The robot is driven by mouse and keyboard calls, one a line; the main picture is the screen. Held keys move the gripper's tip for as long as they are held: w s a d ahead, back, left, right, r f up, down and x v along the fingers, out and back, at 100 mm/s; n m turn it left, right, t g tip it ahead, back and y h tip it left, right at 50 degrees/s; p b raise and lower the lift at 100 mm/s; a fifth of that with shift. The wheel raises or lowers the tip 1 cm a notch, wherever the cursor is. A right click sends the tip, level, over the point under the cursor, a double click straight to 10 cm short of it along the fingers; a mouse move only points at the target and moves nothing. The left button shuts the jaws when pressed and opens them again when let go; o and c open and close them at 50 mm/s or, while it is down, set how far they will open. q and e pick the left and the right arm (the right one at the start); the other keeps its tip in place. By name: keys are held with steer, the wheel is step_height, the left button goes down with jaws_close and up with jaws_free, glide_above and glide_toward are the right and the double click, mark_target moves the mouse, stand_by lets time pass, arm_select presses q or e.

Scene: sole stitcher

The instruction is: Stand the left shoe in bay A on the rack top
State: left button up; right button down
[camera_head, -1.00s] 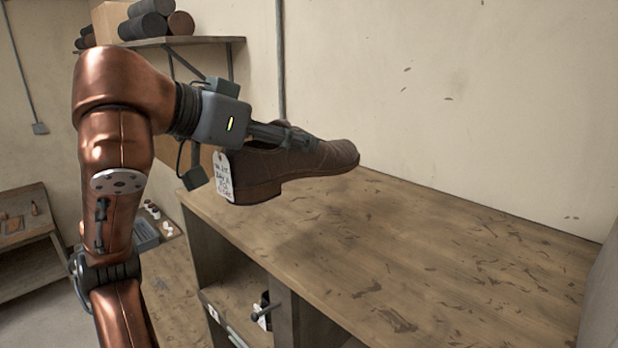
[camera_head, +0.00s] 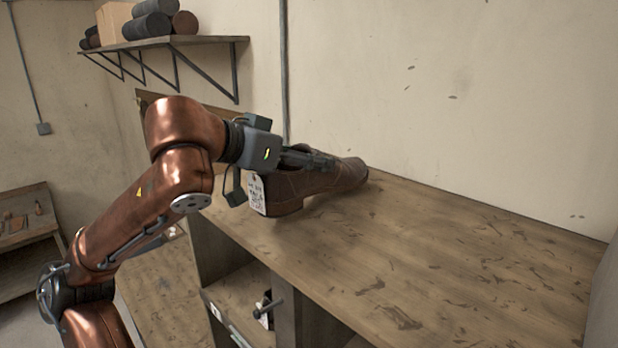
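The brown leather shoe (camera_head: 318,184) is at the far left part of the rack top (camera_head: 420,245), sole down, toe to the right. A white written tag (camera_head: 257,193) hangs at its heel end. My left gripper (camera_head: 322,160) reaches in from the left with its fingers at the upper part of the shoe and appears shut on it. The sole is at or very near the wood; I cannot tell whether it touches. No bay A marking is readable on the top. My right gripper is not in view.
The rack top is bare to the right of the shoe, with a wall behind it. Open compartments below hold a dark tool (camera_head: 265,309). A wall shelf (camera_head: 170,43) with rolls and a box is at upper left. A low bench (camera_head: 28,232) stands at far left.

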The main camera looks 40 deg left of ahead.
mark_target(283, 192)
arm_select(q)
step_height(283, 192, down, 3)
steer(key=b, duration=0.3)
steer(key=shift+a+f, duration=0.1)
steer(key=shift+f, duration=0.1)
steer(key=shift+r, duration=0.1)
steer(key=shift+w, duration=0.1)
steer(key=o, duration=1.6)
steer(key=b+v, duration=0.1)
steer(key=v, duration=1.1)
